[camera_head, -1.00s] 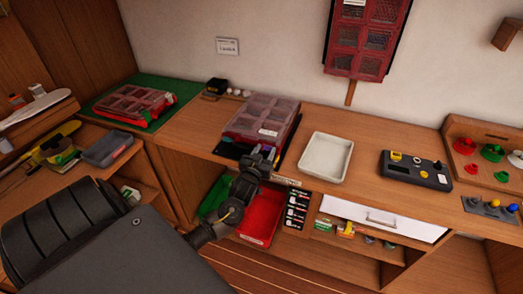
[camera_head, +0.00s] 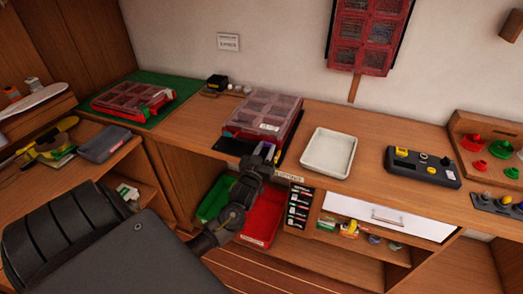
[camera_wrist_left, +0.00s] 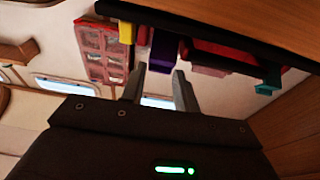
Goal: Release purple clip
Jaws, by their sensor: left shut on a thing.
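The purple clip (camera_wrist_left: 163,50) shows in the left wrist view as a dark purple block under the front edge of a red case (camera_wrist_left: 222,52). My left gripper (camera_wrist_left: 159,72) has its two grey fingers on either side of the clip's near end, shut on it. In the head view my left gripper (camera_head: 265,152) is at the front edge of the clear-lidded red case (camera_head: 268,108) on the bench. The clip itself is not discernible there. The lid looks closed. My right gripper is not in view.
A yellow clip (camera_wrist_left: 126,32) and a teal clip (camera_wrist_left: 268,80) flank the purple one. A white tray (camera_head: 328,165) stands right of the case. Open shelves with a red bin (camera_head: 262,218) lie below the bench. A black device (camera_head: 422,168) is further right.

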